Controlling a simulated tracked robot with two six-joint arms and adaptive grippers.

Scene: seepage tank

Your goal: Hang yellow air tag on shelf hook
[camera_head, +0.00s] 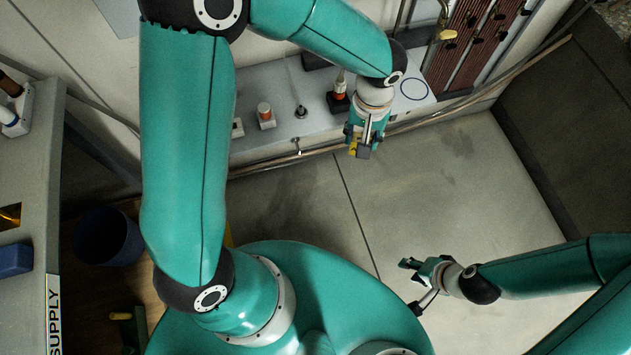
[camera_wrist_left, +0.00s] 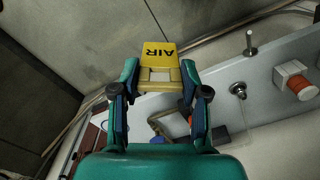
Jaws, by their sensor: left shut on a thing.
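The yellow air tag (camera_wrist_left: 156,58), lettered "AIR", is between the fingertips of my left gripper (camera_wrist_left: 158,88), which is shut on it. In the head view a bit of the yellow tag (camera_head: 353,146) shows at my left gripper (camera_head: 366,147), in front of the shelf's front edge. A small pale-tipped shelf hook (camera_head: 299,151) sticks out from that edge, left of the gripper and apart from the tag. The hook also shows in the left wrist view (camera_wrist_left: 249,44), right of the tag. My right gripper (camera_head: 411,271) is open and empty over the floor.
The grey shelf (camera_head: 283,112) carries a red-and-white knob (camera_head: 265,115), a black knob (camera_head: 301,111) and a red-and-white item (camera_head: 340,93). A hose or pipe (camera_head: 465,104) runs along the wall. The floor (camera_head: 450,185) is clear. A dark bin (camera_head: 107,237) stands at the left.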

